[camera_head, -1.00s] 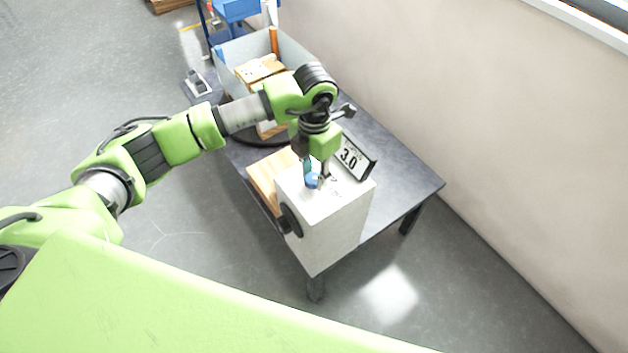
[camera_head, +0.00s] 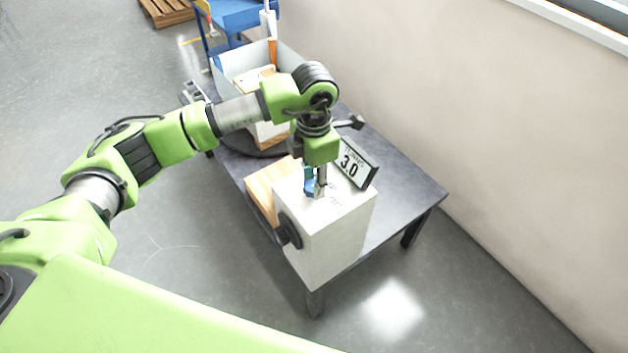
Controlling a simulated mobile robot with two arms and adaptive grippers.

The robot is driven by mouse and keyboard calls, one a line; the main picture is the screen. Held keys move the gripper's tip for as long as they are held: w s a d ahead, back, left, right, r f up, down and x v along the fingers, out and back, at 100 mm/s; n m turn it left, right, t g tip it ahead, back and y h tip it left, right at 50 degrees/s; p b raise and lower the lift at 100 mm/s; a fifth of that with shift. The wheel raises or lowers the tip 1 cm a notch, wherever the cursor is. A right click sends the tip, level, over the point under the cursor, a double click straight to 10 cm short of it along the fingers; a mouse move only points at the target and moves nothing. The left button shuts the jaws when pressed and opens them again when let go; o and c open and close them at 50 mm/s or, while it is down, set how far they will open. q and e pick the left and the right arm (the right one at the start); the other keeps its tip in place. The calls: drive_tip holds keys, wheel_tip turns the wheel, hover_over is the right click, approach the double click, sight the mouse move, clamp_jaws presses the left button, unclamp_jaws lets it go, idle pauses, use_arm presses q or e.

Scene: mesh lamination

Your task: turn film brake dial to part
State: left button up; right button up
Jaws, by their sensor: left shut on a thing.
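The film brake dial (camera_head: 309,187) is a small blue knob on top of a white box (camera_head: 338,235). My left gripper (camera_head: 315,189) points straight down over the box top and is shut on the dial. The fingers hide part of the dial. Small dark lettering is printed on the box top beside it, too small to read for certain. My right gripper is not in view.
The box stands on a dark table (camera_head: 405,185) next to a wooden block (camera_head: 262,184). A black round knob (camera_head: 289,230) sits on the box's left side. A grey bin (camera_head: 287,52) stands behind. A wall runs along the right.

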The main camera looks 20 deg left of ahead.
use_arm(q)
drive_tip(key=o, duration=1.1)
drive_tip(key=shift+r, duration=0.1)
wheel_tip(320, 180, up, 12)
